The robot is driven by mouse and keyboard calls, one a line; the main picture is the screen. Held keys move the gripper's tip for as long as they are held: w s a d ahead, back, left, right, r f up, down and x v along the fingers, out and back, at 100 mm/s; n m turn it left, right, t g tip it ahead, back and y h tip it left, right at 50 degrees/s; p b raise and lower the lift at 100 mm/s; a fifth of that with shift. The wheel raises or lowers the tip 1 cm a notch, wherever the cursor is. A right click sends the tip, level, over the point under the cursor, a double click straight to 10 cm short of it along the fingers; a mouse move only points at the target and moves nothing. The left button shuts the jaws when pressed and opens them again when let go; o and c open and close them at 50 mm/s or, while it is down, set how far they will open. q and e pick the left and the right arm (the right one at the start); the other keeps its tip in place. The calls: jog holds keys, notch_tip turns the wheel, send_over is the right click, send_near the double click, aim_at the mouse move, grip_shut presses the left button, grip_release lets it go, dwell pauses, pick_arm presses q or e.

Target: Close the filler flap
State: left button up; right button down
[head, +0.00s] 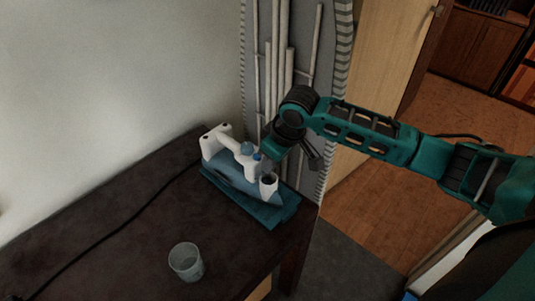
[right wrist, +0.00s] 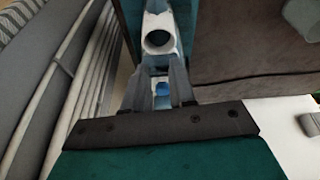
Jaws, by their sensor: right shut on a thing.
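A white and blue steam iron (head: 232,170) lies on a blue base (head: 250,202) near the table's right corner. A white round filler opening (head: 269,184) stands at its near right end; it also shows in the right wrist view as a white ring with a dark hole (right wrist: 158,42). My right gripper (head: 267,166) reaches down to the iron just behind this opening. The filler flap itself is not clear. My left gripper is out of view.
A clear glass (head: 186,262) stands on the dark table (head: 110,235) near its front. A black cord runs along the table at left. A folded ironing board (head: 300,60) stands upright behind the table's right end. The table between glass and wall is mostly free.

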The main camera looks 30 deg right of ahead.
jog(key=s+f+t+y, duration=0.1)
jog(key=f+t, duration=0.1)
jog(key=s+d+f+t+y, duration=0.1)
jog(key=s+t, duration=0.1)
jog(key=t, duration=0.1)
jog(key=s+f+t+b, duration=0.1)
jog(key=f+t, duration=0.1)
jog(key=shift+s+d+f+t+y, duration=0.25)
jog(key=shift+s+f+t+y, duration=0.05)
jog(key=shift+s+f+y, duration=0.1)
jog(key=shift+s+f+p, duration=0.1)
jog(key=shift+f+p, duration=0.25)
jog(key=shift+f, duration=0.75)
jog(key=c, duration=1.2)
grip_release()
jog(key=shift+o, duration=1.4)
jog(key=shift+r, duration=0.25)
jog(key=shift+d, duration=0.1)
jog(key=v, duration=1.2)
jog(key=shift+s, duration=0.35)
